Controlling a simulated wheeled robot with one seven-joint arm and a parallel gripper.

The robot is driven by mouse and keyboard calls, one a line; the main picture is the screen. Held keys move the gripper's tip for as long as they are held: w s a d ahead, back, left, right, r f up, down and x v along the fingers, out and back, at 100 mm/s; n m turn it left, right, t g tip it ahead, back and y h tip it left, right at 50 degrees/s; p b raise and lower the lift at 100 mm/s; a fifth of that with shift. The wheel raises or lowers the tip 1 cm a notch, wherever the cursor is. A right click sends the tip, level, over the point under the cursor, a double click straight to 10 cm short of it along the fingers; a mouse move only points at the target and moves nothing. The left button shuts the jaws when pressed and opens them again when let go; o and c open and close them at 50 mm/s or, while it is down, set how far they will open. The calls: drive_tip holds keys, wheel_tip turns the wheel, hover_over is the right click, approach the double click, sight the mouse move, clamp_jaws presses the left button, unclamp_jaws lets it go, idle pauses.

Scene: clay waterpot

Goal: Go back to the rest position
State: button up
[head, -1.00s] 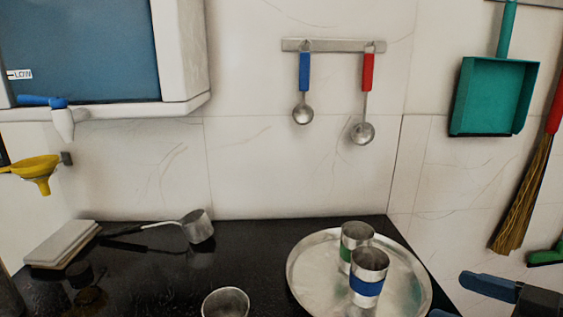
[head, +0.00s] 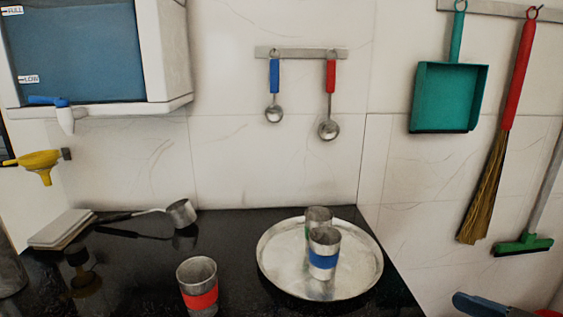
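Only a small part of my gripper (head: 482,304) shows, at the bottom right edge of the head view. I see one blue-tipped dark finger. The rest of the gripper is cut off by the frame, so I cannot tell whether it is open or shut. No object shows at the visible finger. It is to the right of the black counter (head: 235,225) and well apart from the round steel tray (head: 357,279).
A green-banded cup (head: 317,216) and blue-banded cup (head: 324,254) stand on the tray. A red-banded cup (head: 199,287) and a long-handled ladle (head: 181,214) are on the counter.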

drive_tip(key=s+a+f+m+h+p, duration=0.1)
drive_tip(key=s+a+f+m+h, duration=0.15)
drive_tip(key=s+f, duration=0.35)
drive_tip(key=s+a+f+m+h+p, duration=0.1)
drive_tip(key=s+f+m+h, duration=0.25)
drive_tip(key=s, duration=0.35)
drive_tip(key=s+r+t+p, duration=0.1)
drive_tip(key=s+r, duration=0.3)
drive_tip(key=s, duration=0.4)
drive_tip(key=s+a+r+t+h+p, duration=0.1)
drive_tip(key=s+r, duration=0.2)
drive_tip(key=s, duration=0.6)
drive_tip(key=shift+a+r+n, duration=0.25)
drive_tip(key=shift+r+n, duration=0.1)
drive_tip(key=shift+n, duration=0.05)
